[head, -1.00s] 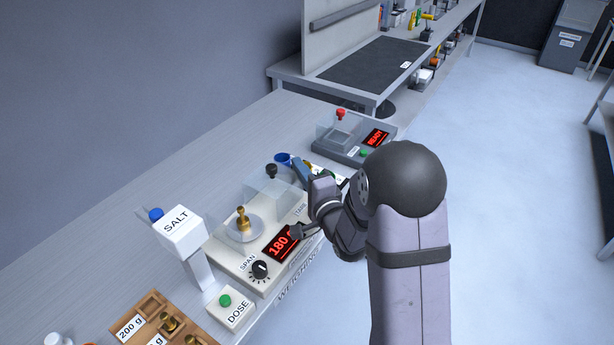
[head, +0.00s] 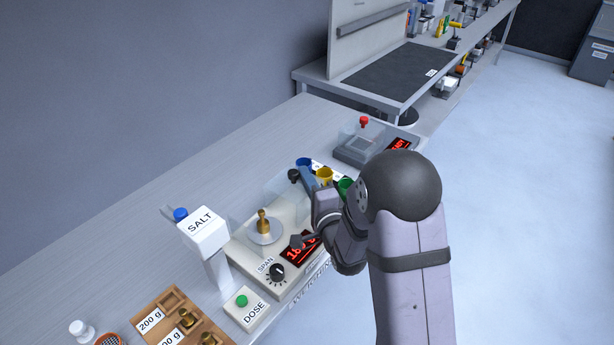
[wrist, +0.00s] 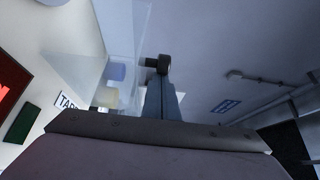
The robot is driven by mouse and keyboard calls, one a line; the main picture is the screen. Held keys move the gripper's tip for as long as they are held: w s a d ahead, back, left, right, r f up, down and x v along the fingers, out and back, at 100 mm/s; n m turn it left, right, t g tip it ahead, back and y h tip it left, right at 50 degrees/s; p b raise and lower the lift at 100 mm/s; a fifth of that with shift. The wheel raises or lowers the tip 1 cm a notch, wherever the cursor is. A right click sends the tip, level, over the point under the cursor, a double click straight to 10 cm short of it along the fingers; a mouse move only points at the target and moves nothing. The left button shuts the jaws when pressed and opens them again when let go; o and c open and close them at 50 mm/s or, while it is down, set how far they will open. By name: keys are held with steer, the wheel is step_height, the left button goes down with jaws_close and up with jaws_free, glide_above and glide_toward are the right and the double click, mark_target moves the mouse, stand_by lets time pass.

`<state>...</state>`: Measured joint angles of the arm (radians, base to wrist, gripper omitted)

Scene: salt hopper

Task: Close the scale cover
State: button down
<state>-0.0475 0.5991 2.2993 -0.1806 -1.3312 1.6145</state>
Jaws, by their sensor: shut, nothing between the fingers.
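The white scale (head: 243,245) stands on the bench with a brass weight (head: 263,222) on its round pan. Its clear cover (head: 283,192) is over the far part of the scale, and I cannot tell exactly where its near edge lies. The cover's black knob (head: 293,176) also shows in the wrist view (wrist: 164,64). My gripper (head: 304,172) is shut and empty, with its tips right beside the knob on its right side in the head view. In the wrist view the fingers (wrist: 155,80) reach up to the knob; I cannot tell whether they touch. My arm partly hides the red display (head: 300,247).
A white SALT hopper (head: 204,232) and a green DOSE button (head: 242,300) stand at the near end. A wooden weight tray (head: 150,305) is nearby. Blue, yellow and green cups (head: 325,175) and a grey device with a red knob (head: 363,122) are beyond the scale.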

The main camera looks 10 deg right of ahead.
steer(key=s+a+b, duration=0.2)
steer(key=s+a, duration=0.6)
steer(key=shift+s+a, duration=0.4)
step_height(320, 180, up, 10)
steer(key=p, duration=0.8)
steer(key=shift+d, duration=0.25)
steer(key=shift+w, duration=0.1)
